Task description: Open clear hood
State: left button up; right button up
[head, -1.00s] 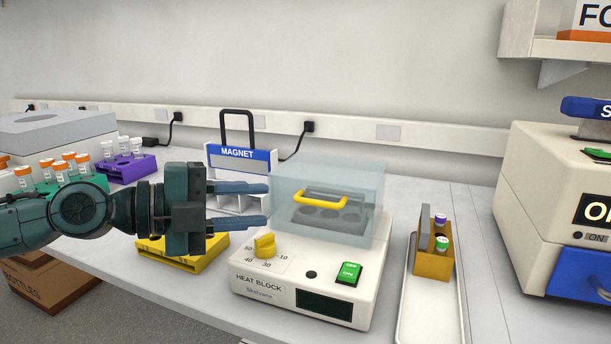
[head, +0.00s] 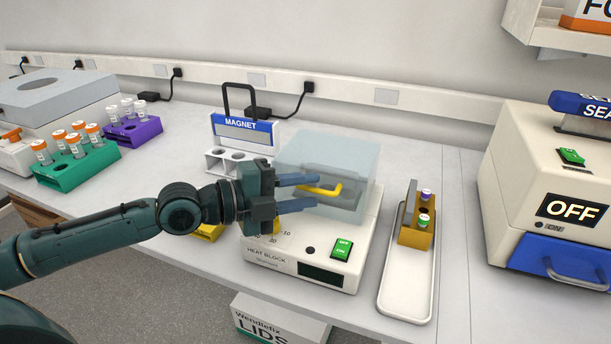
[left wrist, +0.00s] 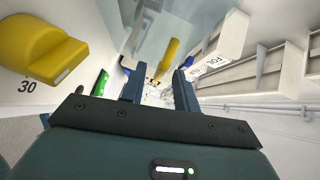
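The clear hood (head: 338,165) sits closed over the wells of the white heat block (head: 298,266). It has a yellow handle (head: 328,190) on its front; the handle also shows in the left wrist view (left wrist: 168,58), ahead of and between the fingers. My left gripper (head: 318,192) is open, with its blue fingertips at the handle's left end. I cannot tell whether they touch it. The yellow dial (left wrist: 42,50) is close by at the left in the wrist view and is mostly hidden by the gripper in the head view. My right gripper is not in view.
A white magnet rack (head: 240,145) stands behind and left of the block. A tray (head: 407,300) holding an orange tube rack (head: 417,232) lies to the right, and a sealer (head: 540,180) reading OFF stands further right. Green (head: 75,172) and purple (head: 135,130) racks are at the left.

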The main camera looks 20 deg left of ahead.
pick_arm(q)
jog(key=shift+w+d+f, duration=0.1)
jog(key=shift+w+d, duration=0.15)
grip_shut()
dwell(0.6)
